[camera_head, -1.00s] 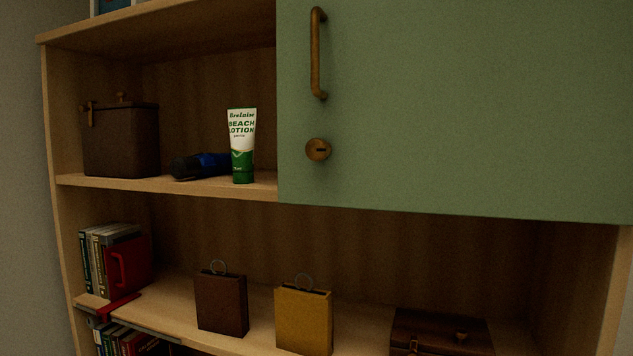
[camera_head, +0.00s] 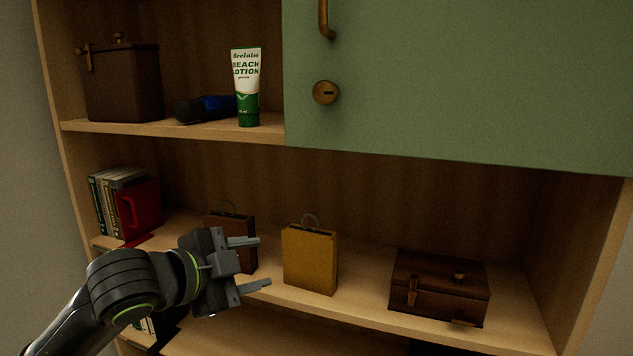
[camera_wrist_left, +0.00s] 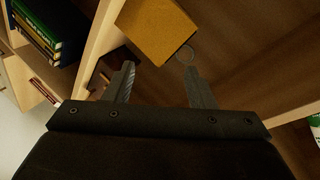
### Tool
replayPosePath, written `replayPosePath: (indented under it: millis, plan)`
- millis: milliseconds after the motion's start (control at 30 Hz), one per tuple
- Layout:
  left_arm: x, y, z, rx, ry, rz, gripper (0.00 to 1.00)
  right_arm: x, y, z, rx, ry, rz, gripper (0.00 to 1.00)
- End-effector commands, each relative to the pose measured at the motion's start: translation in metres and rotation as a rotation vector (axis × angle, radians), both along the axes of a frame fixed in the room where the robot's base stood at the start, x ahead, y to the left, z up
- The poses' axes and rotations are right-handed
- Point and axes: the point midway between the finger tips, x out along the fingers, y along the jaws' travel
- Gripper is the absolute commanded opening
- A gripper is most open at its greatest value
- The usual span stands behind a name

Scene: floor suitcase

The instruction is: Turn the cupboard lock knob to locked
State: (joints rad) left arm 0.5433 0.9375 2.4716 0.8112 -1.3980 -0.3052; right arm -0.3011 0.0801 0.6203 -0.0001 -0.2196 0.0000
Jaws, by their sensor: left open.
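The cupboard lock knob (camera_head: 326,92) is a round brass disc with a dark slot that lies about level. It sits on the green cupboard door (camera_head: 460,90), below the brass handle (camera_head: 326,20). My left gripper (camera_head: 265,262) is open and empty, well below and to the left of the knob, in front of the lower shelf. In the left wrist view, my left gripper (camera_wrist_left: 158,85) shows both fingers apart, with the yellow box beyond them. The knob does not show in that view. My right gripper is not in view.
A yellow box (camera_head: 310,260) and a brown box (camera_head: 246,228) stand on the lower shelf near my left gripper. A brown case (camera_head: 438,288) lies to the right. A lotion tube (camera_head: 247,90) stands left of the door. Books (camera_head: 110,200) stand at the left.

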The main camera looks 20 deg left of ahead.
Motion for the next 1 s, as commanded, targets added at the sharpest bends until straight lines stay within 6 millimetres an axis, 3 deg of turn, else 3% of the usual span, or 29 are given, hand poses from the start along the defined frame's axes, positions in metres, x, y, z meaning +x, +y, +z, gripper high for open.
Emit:
replayPosePath:
  millis: [33, 200, 400, 500, 733, 1000]
  plan:
    - [-0.002, -0.003, 0.030, 0.047, -0.060, -0.031, 0.50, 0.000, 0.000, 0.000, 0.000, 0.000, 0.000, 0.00]
    - [-0.023, -0.013, 0.111, 0.183, -0.215, -0.119, 0.50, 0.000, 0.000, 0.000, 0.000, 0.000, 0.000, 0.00]
    - [-0.068, -0.021, 0.193, 0.334, -0.385, -0.179, 0.50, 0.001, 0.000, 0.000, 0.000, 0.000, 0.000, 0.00]
    - [-0.092, -0.023, 0.222, 0.391, -0.451, -0.195, 0.50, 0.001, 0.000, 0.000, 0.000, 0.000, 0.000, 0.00]
    - [-0.125, -0.026, 0.252, 0.457, -0.528, -0.206, 0.50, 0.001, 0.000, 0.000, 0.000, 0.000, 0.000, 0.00]
    - [-0.120, -0.030, 0.256, 0.463, -0.533, -0.214, 0.50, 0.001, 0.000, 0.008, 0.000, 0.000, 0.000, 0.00]
